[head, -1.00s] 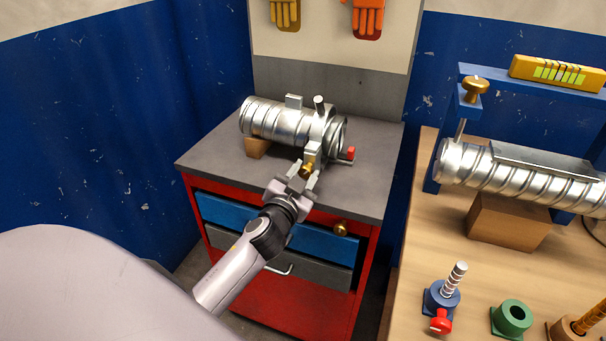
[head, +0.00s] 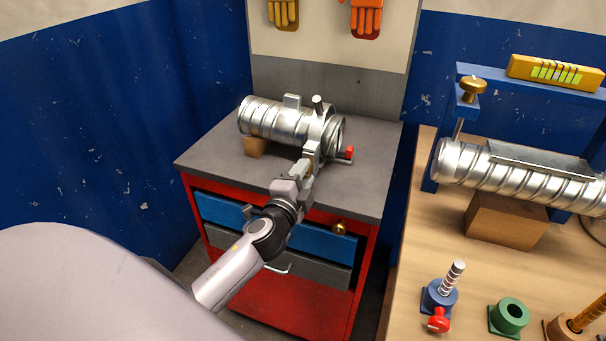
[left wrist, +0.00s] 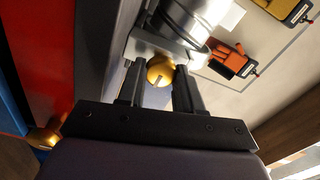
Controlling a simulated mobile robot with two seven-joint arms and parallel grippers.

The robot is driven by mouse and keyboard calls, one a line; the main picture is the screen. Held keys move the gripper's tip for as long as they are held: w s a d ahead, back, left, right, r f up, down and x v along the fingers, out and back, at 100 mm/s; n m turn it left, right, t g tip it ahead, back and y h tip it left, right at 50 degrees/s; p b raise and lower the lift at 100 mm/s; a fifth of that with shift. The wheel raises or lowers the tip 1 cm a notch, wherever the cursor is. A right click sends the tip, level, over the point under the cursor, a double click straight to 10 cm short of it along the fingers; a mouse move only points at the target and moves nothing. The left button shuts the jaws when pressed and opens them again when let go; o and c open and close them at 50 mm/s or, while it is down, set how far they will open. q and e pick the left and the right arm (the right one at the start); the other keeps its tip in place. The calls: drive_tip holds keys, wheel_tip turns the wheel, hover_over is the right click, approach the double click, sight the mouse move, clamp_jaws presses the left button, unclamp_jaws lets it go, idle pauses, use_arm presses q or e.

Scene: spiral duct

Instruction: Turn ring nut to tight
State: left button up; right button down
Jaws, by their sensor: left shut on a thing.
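The spiral duct (head: 280,118) lies on its side on the grey top of the red cabinet, with a metal clamp ring (head: 322,130) around its right end. The brass ring nut (left wrist: 160,70) sits at the near side of the clamp and shows between the fingers in the left wrist view. My left gripper (head: 308,168) is shut on the ring nut; its fingers also show in the left wrist view (left wrist: 158,88). In the head view the fingers hide most of the nut. My right gripper is not in view.
A red-tipped handle (head: 349,153) sticks out right of the clamp. A wooden block (head: 256,147) supports the duct. The wooden workbench (head: 420,265) at right holds another duct (head: 520,172) and several small fittings. The cabinet top's front right is clear.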

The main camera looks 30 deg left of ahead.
use_arm(q)
drive_tip(key=m, duration=0.4)
drive_tip(key=shift+f+m, duration=0.1)
drive_tip(key=shift+m, duration=0.2)
drive_tip(key=m, duration=0.4)
drive_tip(key=shift+f+m, duration=0.1)
drive_tip(key=shift+m, duration=0.2)
drive_tip(key=m, duration=0.4)
drive_tip(key=shift+a+m, duration=0.1)
drive_tip(key=shift+m, duration=0.2)
drive_tip(key=m, duration=0.3)
drive_tip(key=shift+f+m, duration=0.1)
drive_tip(key=shift+m, duration=0.2)
drive_tip(key=m, duration=0.3)
drive_tip(key=shift+s+a+m, duration=0.1)
drive_tip(key=shift+m, duration=0.2)
drive_tip(key=m, duration=0.4)
drive_tip(key=shift+a+m, duration=0.1)
drive_tip(key=shift+m, duration=0.2)
drive_tip(key=m, duration=0.4)
drive_tip(key=shift+a+m, duration=0.1)
drive_tip(key=shift+m, duration=1.8)
